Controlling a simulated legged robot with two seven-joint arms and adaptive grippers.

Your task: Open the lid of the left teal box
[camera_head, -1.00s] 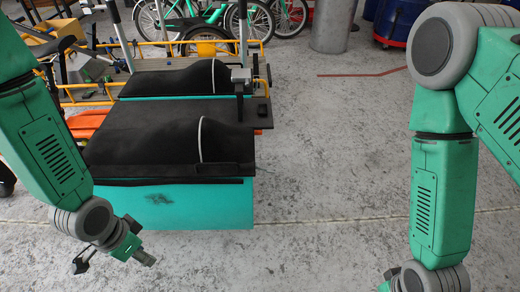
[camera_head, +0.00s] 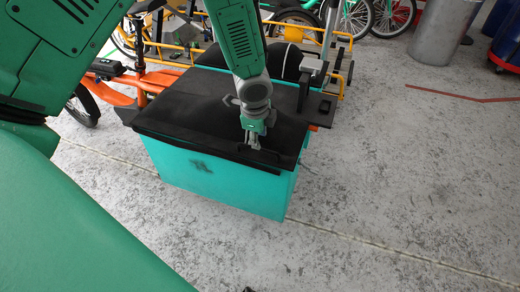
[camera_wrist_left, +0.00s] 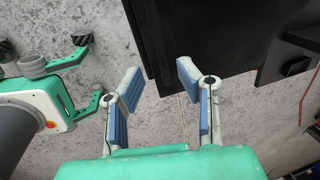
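The teal box (camera_head: 222,180) stands in the middle of the head view, with its black lid (camera_head: 190,105) lying shut on top. My left gripper (camera_head: 252,145) is at the lid's front edge, near the right corner, fingers pointing down. In the left wrist view its two blue-padded fingers (camera_wrist_left: 158,82) are spread apart and empty, with the lid (camera_wrist_left: 195,40) beyond the fingertips. Whether they touch the lid is unclear. My right gripper (camera_wrist_left: 88,75) shows at the left of the wrist view, its fingers apart and empty.
Behind the box are a second black cover (camera_head: 285,60), yellow rails and parked bikes. An orange bike part (camera_head: 120,92) is at the left of the box. A grey bin (camera_head: 443,30) stands at the back right. Grey floor (camera_head: 400,170) right of and before the box is clear.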

